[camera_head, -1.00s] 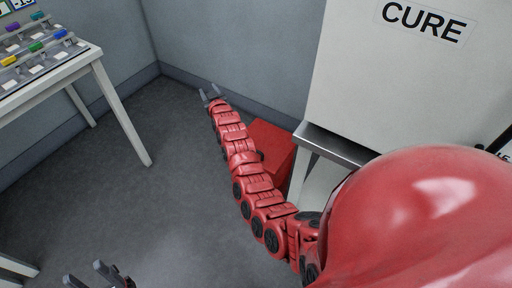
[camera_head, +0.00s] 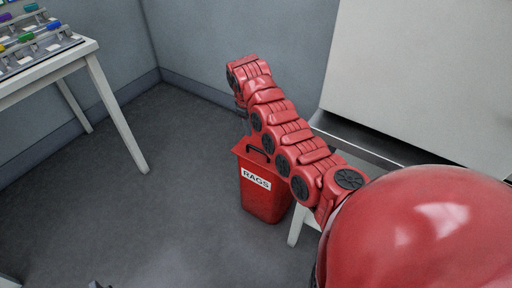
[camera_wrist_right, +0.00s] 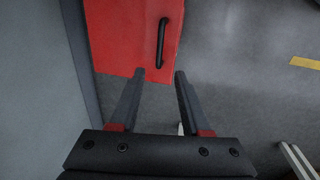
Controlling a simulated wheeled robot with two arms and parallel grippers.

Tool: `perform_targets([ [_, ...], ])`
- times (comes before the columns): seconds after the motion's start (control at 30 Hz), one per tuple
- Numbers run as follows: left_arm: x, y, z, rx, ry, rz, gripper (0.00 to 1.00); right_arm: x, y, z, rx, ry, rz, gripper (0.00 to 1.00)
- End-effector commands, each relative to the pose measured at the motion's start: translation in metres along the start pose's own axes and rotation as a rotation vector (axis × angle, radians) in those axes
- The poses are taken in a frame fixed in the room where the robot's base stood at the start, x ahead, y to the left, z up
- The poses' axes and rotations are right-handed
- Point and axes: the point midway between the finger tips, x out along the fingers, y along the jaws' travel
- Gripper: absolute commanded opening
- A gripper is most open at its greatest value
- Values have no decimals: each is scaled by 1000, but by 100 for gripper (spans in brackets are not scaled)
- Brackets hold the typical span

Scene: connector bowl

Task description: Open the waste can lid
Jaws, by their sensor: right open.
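The red waste can (camera_head: 264,203) with a RAGS label stands on the floor, partly hidden behind my right arm. Its lid (camera_head: 243,149) looks shut and bears a black bar handle (camera_head: 259,155). In the right wrist view the red lid (camera_wrist_right: 118,40) fills the upper left, and the handle (camera_wrist_right: 162,42) stands just beyond the fingertips. My right gripper (camera_wrist_right: 160,74) is open and empty, with the handle roughly in line with the gap between its fingers. In the head view this gripper is mostly hidden by its wrist. Only a dark tip of my left gripper (camera_head: 97,285) shows at the bottom edge.
A metal-edged bench (camera_head: 360,147) with a white panel stands right of the can. A wall (camera_head: 240,50) runs behind it. A white table (camera_head: 60,65) with coloured parts is at left. The floor (camera_head: 150,220) between is clear.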

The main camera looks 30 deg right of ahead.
Motion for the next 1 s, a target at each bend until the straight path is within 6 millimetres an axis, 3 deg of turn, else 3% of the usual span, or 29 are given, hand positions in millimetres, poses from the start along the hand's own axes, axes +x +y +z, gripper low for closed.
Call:
perform_targets([
  [0.3, -14, 1, 2, 0, 0, 0, 50, 80, -2, 0, -1, -3, -2, 47],
  [0.5, -26, 1, 4, 0, 0, 0, 50, 116, -1, -2, -1, 2, 2, 47],
  [0.7, -31, 2, 5, 0, 0, 0, 50, 129, 0, -2, 1, 3, 1, 47],
  [1.0, -31, 2, 5, 0, 0, 0, 50, 130, 0, -2, 0, 5, 2, 47],
])
